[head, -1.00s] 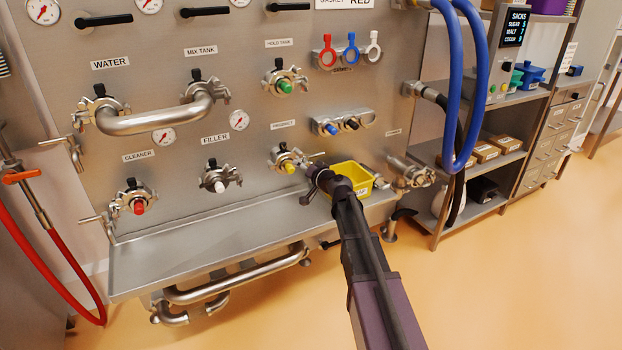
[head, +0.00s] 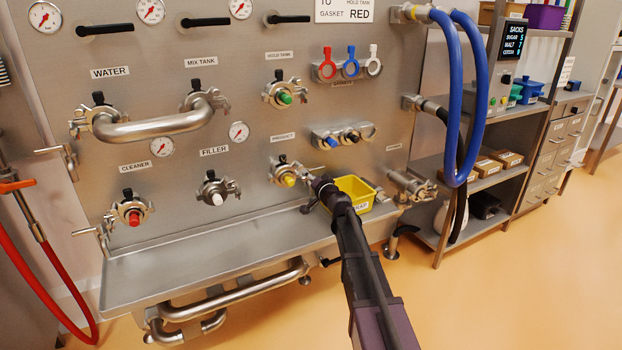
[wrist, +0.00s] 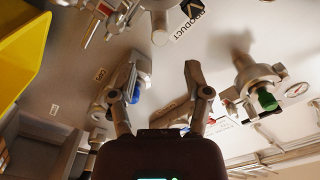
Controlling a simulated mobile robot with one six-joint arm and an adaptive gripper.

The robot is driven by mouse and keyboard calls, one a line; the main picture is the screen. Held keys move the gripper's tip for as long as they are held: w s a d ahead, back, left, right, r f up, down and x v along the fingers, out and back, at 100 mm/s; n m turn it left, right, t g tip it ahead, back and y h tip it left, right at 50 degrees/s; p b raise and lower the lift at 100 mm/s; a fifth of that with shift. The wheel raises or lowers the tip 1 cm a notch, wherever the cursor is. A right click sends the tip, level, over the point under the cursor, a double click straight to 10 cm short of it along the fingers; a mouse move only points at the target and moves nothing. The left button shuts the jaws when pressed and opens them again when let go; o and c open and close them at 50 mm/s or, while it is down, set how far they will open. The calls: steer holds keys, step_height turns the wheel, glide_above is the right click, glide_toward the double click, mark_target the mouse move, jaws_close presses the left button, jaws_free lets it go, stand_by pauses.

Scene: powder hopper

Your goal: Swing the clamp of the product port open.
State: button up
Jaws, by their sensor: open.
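My gripper (head: 308,192) is just right of the port, close to the panel; contact cannot be made out. In the wrist view, my gripper (wrist: 161,76) has its two fingers spread with nothing held between them. The PRODUCT label (wrist: 188,24) shows beyond the fingertips. Steel fittings are cut off at the top edge there.
A yellow bin (head: 367,208) stands beside my gripper on the steel shelf (head: 150,272). The hold tank port (head: 284,96) is above the product port. Blue hoses (head: 456,100) hang at right.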

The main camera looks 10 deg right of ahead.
mark_target(301, 168)
steer(key=shift+x, duration=4.3)
jaws_close()
